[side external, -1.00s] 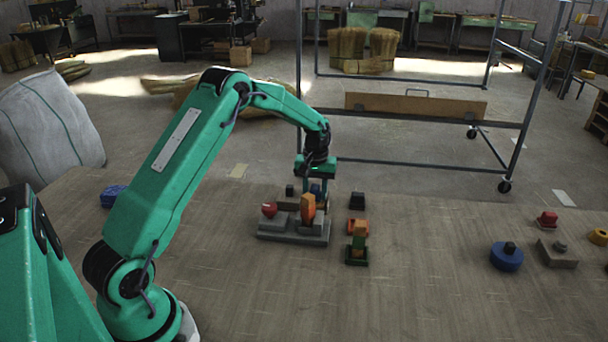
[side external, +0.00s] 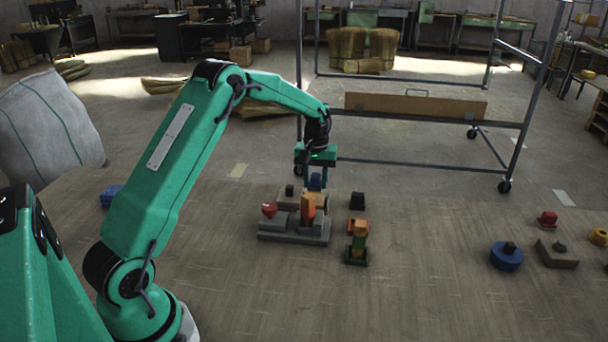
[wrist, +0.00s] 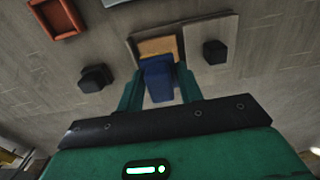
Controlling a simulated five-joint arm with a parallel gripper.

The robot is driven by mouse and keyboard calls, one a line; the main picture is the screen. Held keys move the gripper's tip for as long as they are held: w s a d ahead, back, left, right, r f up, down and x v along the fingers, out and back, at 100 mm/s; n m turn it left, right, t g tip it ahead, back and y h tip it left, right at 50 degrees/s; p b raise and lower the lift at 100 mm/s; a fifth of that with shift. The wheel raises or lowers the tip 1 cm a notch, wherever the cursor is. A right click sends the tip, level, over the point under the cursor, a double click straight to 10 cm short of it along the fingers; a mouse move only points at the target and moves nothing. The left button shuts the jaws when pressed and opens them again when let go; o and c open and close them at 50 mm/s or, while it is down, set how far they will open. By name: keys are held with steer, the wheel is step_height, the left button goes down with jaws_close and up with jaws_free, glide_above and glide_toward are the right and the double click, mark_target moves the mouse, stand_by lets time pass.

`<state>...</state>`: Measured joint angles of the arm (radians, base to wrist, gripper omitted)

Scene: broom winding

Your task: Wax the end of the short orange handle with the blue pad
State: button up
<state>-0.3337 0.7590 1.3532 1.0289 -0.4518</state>
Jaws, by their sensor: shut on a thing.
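My gripper (side external: 315,178) is shut on the blue pad (side external: 315,183), a small dark blue block, just above the back of a grey stepped stand (side external: 290,238). The pad also shows between the fingers in the wrist view (wrist: 158,80), over a tan block (wrist: 158,46). A short orange handle (side external: 308,207) stands upright on the stand in front of the gripper. The pad is behind and above it. Whether the pad touches the tan block I cannot tell.
A red-tipped piece (side external: 269,210) sits on the stand's left. Right of it are a dark block (side external: 357,200), an orange tray, and a green base (side external: 356,258) with a yellowish and green piece. A round blue item (side external: 506,256) lies far right. Table between is clear.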

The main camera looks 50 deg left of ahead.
mark_target(315, 175)
steer(key=shift+r, duration=1.6)
